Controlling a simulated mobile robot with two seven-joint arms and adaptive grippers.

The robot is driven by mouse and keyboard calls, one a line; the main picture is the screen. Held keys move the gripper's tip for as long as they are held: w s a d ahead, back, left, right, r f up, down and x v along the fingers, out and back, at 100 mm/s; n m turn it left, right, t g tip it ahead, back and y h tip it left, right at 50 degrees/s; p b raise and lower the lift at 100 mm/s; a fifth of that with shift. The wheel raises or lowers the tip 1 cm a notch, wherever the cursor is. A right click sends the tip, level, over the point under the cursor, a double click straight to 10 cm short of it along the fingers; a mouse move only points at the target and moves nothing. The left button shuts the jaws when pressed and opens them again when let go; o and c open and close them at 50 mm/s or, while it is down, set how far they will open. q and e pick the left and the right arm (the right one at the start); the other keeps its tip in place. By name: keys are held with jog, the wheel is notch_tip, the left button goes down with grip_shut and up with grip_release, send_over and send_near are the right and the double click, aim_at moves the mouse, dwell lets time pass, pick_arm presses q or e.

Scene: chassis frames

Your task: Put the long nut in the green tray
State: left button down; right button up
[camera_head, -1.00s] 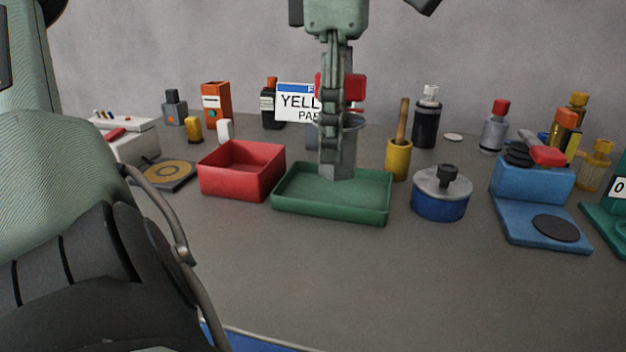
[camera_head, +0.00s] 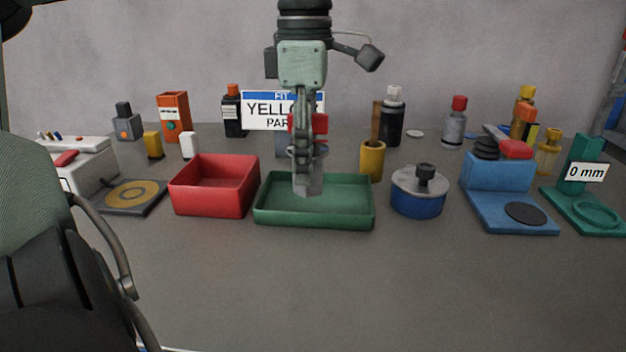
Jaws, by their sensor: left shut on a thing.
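The green tray (camera_head: 345,205) stands in the middle of the table in the head view. My left gripper (camera_head: 306,168) points down over the tray and is shut on the long nut (camera_head: 309,186), a grey hexagonal piece. The nut is upright between the fingertips, and its lower end shows against the tray's floor. I cannot tell whether it touches the floor. The fingers hide its upper part. My right gripper is not in view.
A red open box (camera_head: 210,200) stands close to the tray's left. A blue tin with a grey lid (camera_head: 417,200) is to the right, and a yellow cup (camera_head: 372,162) is behind. Bottles line the back. The table's front is clear.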

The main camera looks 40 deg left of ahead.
aim_at(314, 183)
pick_arm(q)
jog(key=w, duration=0.1)
jog(key=w+a+f, duration=0.1)
jog(key=w+f, duration=0.1)
jog(key=shift+a, duration=0.25)
notch_tip(314, 183, down, 4)
jog(key=shift+r+p, duration=0.2)
jog(key=shift+p, duration=0.1)
jog(key=shift+f, duration=0.25)
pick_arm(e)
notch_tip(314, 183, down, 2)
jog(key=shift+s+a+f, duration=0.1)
